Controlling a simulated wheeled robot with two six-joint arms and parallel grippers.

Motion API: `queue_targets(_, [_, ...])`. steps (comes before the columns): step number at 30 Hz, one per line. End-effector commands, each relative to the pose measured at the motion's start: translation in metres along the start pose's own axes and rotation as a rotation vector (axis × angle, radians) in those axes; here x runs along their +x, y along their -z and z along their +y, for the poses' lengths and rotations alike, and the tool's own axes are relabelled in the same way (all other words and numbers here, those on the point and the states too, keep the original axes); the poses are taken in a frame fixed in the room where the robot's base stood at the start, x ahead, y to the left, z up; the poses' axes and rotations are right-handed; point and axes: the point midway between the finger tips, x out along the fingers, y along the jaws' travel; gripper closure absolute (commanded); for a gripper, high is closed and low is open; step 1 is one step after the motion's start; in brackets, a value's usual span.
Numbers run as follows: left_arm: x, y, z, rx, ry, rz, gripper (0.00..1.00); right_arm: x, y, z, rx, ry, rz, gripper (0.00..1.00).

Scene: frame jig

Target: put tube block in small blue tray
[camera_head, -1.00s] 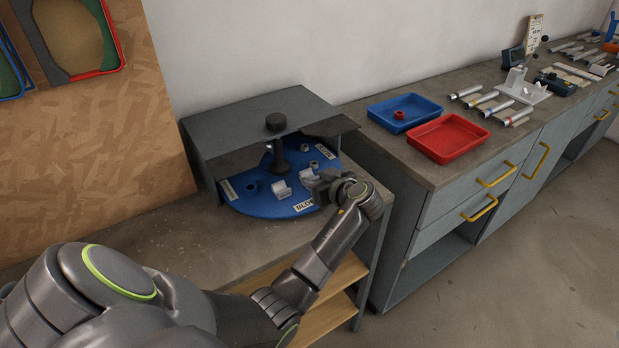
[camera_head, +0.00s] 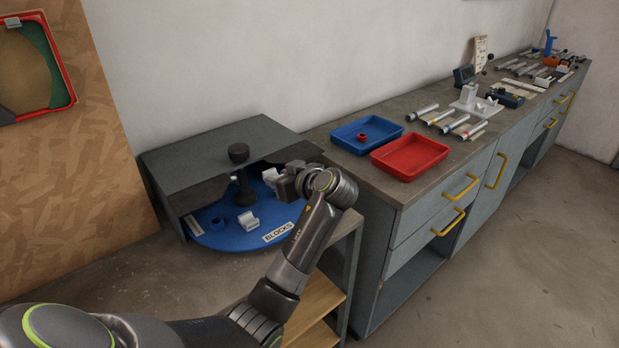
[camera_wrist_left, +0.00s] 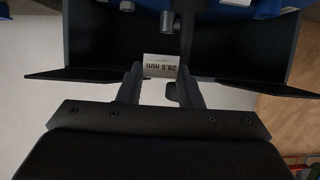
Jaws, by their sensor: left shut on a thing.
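My left gripper (camera_head: 276,181) is shut on a pale tube block (camera_head: 269,174), held above the right side of the blue turntable (camera_head: 208,238). In the left wrist view the block (camera_wrist_left: 160,66) sits between the two fingers with a "28.6 mm" label facing the camera. A second pale block (camera_head: 248,221) rests on the turntable, near the "BLOCKS" label. The small blue tray (camera_head: 340,137) is on the bench to the right, behind the red tray, with a small red ring-shaped part (camera_head: 363,137) in it. My right gripper is not in view.
The grey shelf housing (camera_head: 210,150) covers the back of the turntable, and a black knobbed post (camera_head: 240,180) rises at its middle. The red tray (camera_head: 410,157) stands in front of the blue one. Several tubes (camera_head: 440,117) and a white fixture (camera_head: 472,101) lie farther right.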

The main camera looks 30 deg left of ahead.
Motion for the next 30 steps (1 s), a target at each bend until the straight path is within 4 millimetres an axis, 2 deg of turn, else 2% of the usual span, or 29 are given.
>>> queue_targets(4, [-0.004,0.008,0.000,-0.001,-0.001,0.001,0.91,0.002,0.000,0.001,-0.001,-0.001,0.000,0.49])
queue_targets(8, [-0.008,0.007,0.001,0.010,-0.028,-0.001,0.91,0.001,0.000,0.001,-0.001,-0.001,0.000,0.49])
queue_targets(11, [-0.018,0.004,0.003,0.035,-0.096,-0.003,0.91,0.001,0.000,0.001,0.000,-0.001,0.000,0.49])
queue_targets(17, [-0.059,0.000,0.008,0.135,-0.349,-0.002,0.91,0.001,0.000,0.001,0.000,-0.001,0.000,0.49])
queue_targets(21, [-0.097,0.002,0.009,0.218,-0.561,0.001,0.91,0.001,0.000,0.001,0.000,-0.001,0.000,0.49])
queue_targets(30, [-0.172,0.012,-0.005,0.383,-0.940,0.008,0.91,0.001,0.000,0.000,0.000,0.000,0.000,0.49])
